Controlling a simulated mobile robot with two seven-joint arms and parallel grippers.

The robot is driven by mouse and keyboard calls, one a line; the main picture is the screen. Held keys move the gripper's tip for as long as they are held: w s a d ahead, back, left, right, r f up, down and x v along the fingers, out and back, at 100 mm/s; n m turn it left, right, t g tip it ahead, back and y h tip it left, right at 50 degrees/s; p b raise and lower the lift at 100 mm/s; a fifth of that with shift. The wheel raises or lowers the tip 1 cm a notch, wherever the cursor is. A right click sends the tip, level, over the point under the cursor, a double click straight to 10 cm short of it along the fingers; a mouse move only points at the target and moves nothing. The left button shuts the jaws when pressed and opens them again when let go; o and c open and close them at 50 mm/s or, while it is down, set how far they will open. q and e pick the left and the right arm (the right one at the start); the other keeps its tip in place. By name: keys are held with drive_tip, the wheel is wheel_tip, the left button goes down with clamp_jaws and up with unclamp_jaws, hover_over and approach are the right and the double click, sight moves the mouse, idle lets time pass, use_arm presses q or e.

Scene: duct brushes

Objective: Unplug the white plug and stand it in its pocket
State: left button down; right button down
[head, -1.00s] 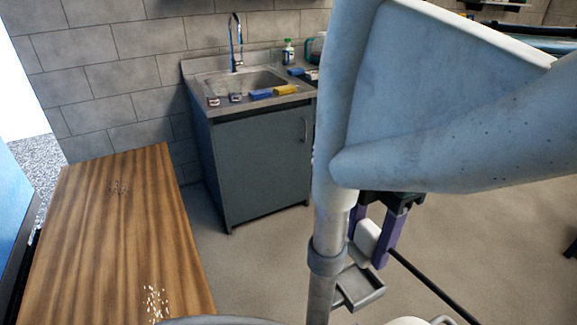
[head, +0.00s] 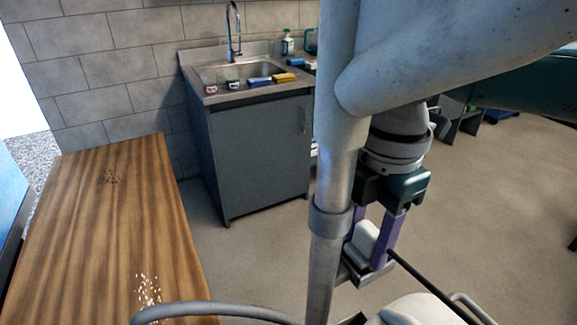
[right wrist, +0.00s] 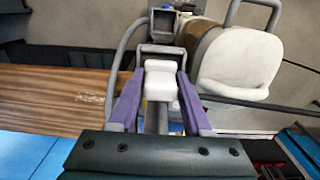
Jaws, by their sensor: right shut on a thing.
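The white plug (head: 367,235) is between the purple fingers of my right gripper (head: 372,248), which is shut on it. The plug also shows in the right wrist view (right wrist: 160,80) between both fingers. A small grey metal pocket (head: 356,276) is fixed by the upright metal pole, right under the plug. The plug's lower end is at the pocket's rim; I cannot tell whether it is inside or touching. A grey frame also shows just beyond the plug in the right wrist view (right wrist: 161,49). My left gripper is not in view.
The metal pole (head: 325,240) stands close left of my right gripper. A dark rod (head: 425,283) runs from beside the fingers to the lower right, over a white rounded body (head: 415,310). A wooden table (head: 100,230) is at left, a sink cabinet (head: 262,155) behind. Open floor lies right.

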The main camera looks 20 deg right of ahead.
drive_tip(key=shift+d+f, duration=0.1)
drive_tip(key=shift+f, duration=0.1)
drive_tip(key=c, duration=0.5)
unclamp_jaws()
drive_tip(key=shift+o, duration=0.8)
drive_tip(key=shift+r, duration=0.2)
drive_tip(key=shift+o, duration=0.4)
wheel_tip(320, 180, up, 10)
drive_tip(key=shift+f, duration=0.2)
drive_tip(key=shift+r+p, duration=0.3)
drive_tip(key=shift+p, duration=0.15)
wheel_tip(320, 180, up, 5)
drive_tip(key=p, duration=0.6)
drive_tip(key=shift+f, duration=0.15)
